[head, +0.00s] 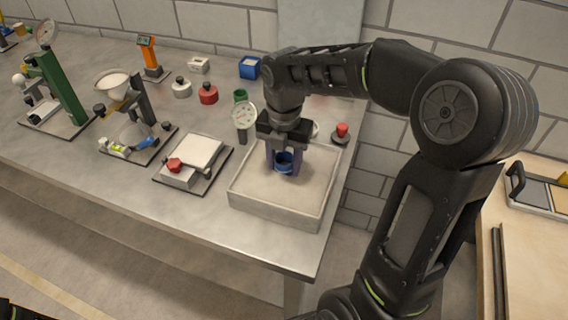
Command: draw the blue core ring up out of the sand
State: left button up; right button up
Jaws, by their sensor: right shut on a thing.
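The blue core ring (284,160) is upright at the sand, between the fingers of my right gripper (283,165). The right gripper points straight down and is shut on the ring. The sand (300,190) fills a pale box (272,210) at the right end of the metal table. The ring's lower edge is at or very near the sand; I cannot tell how much of it is buried. My left gripper is not in view.
A balance with a white plate (201,151) stands left of the box. A round dial gauge (245,116) and a red knob (342,130) are behind it. A green stand (62,90) and a funnel stand (113,82) are further left. The table's front strip is clear.

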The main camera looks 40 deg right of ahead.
dwell(0.3)
jog(key=shift+r+p, duration=3.05)
jog(key=shift+r, duration=0.5)
